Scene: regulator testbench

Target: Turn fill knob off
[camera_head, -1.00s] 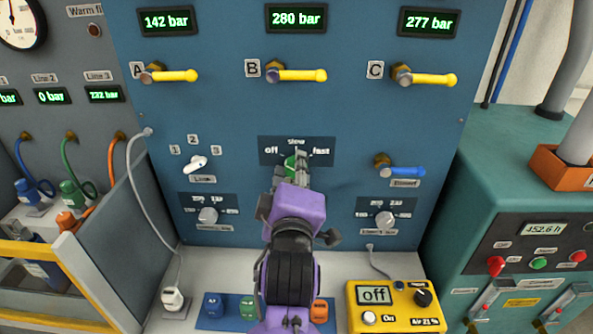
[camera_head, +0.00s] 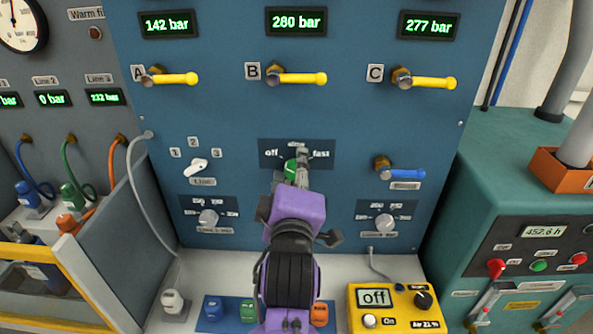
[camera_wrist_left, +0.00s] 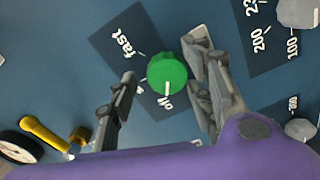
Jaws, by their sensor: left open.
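The green fill knob (camera_head: 290,169) sits on the blue panel under the off, slow and fast labels, partly hidden by my left gripper (camera_head: 300,168). In the left wrist view the knob (camera_wrist_left: 167,70) shows its white mark pointing toward the off label (camera_wrist_left: 166,101). My left gripper (camera_wrist_left: 163,83) is open there, with one finger on each side of the knob. The right-hand finger is close beside the knob; I cannot tell whether it touches. The other finger stands apart from it. My right gripper is out of view.
A white selector knob (camera_head: 197,165) is to the left and a blue lever (camera_head: 404,174) to the right. Yellow levers such as B (camera_head: 297,78) are above. A yellow meter reading off (camera_head: 392,308) stands on the shelf below.

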